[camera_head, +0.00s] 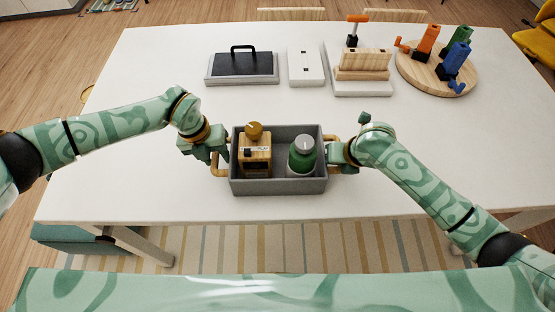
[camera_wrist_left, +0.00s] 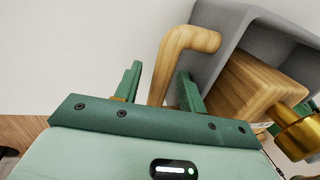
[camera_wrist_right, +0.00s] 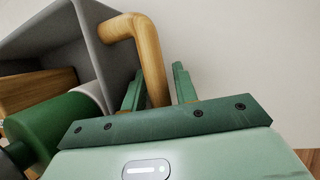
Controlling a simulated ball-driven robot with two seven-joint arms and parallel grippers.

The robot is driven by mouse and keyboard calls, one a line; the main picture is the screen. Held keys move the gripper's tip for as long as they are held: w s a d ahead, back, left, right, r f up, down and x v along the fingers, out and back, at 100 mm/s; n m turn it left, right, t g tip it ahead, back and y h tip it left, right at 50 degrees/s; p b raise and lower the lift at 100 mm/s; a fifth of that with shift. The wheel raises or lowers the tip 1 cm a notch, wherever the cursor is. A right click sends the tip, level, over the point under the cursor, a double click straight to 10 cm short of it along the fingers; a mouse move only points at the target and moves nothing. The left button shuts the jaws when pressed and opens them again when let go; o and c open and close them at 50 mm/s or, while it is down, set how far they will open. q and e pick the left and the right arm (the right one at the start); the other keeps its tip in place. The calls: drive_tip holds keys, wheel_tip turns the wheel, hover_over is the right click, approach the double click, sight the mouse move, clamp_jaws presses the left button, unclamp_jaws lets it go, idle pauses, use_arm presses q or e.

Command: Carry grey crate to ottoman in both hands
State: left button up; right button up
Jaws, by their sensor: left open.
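The grey crate (camera_head: 278,187) stands on the white table near its front edge. It holds a wooden box with a gold knob (camera_head: 255,150) and a green jar with a grey lid (camera_head: 302,164). My left gripper (camera_head: 221,150) is open at the left wooden handle; in the left wrist view the handle (camera_wrist_left: 178,55) passes between the parted fingers. My right gripper (camera_head: 338,153) is at the right handle; in the right wrist view its fingers stand apart with that handle (camera_wrist_right: 150,60) between them. I cannot clearly identify the ottoman.
A teal padded piece (camera_head: 75,238) shows at the lower left, partly under the white table (camera_head: 120,130). Behind the crate are a dark-topped tray (camera_head: 240,66), a white switch plate (camera_head: 305,66), a wooden block on a stand (camera_head: 363,68) and a round board (camera_head: 425,82) with coloured pieces.

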use_arm(q)
drive_tip(key=shift+c, duration=0.2)
use_arm(e)
drive_tip(key=shift+c, duration=0.3)
use_arm(q)
drive_tip(key=c, duration=0.5)
use_arm(e)
drive_tip(key=c, duration=0.5)
use_arm(q)
clamp_jaws()
use_arm(e)
clamp_jaws()
use_arm(q)
drive_tip(key=shift+w+r, duration=0.1)
drive_tip(key=shift+r, duration=0.1)
use_arm(e)
drive_tip(key=shift+w+r, duration=0.1)
drive_tip(key=shift+r, duration=0.1)
